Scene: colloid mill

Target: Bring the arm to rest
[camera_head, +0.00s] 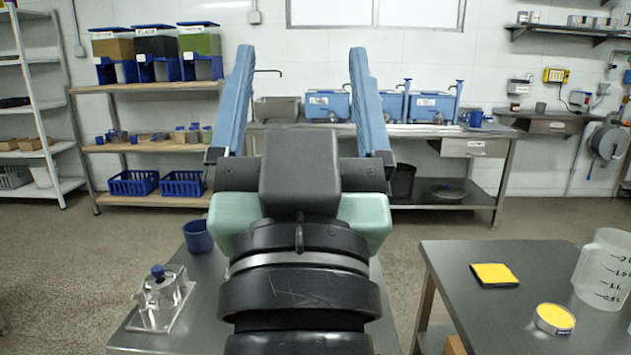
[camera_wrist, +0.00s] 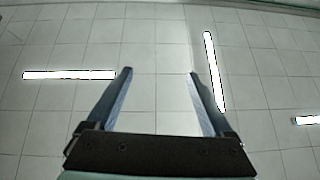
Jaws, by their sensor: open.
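My gripper (camera_head: 301,62) stands in the middle of the head view, raised in front of the body. Its two blue fingers are wide apart with nothing between them. In the wrist view my gripper (camera_wrist: 159,73) also shows open and empty, against a white tiled ceiling with bright strip lights. The arm's wrist and black links hide the middle of the near table.
A steel table (camera_head: 130,342) below holds a blue cup (camera_head: 197,237) and a glass vessel with a blue knob (camera_head: 160,290). Shelves and a bench line the back.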

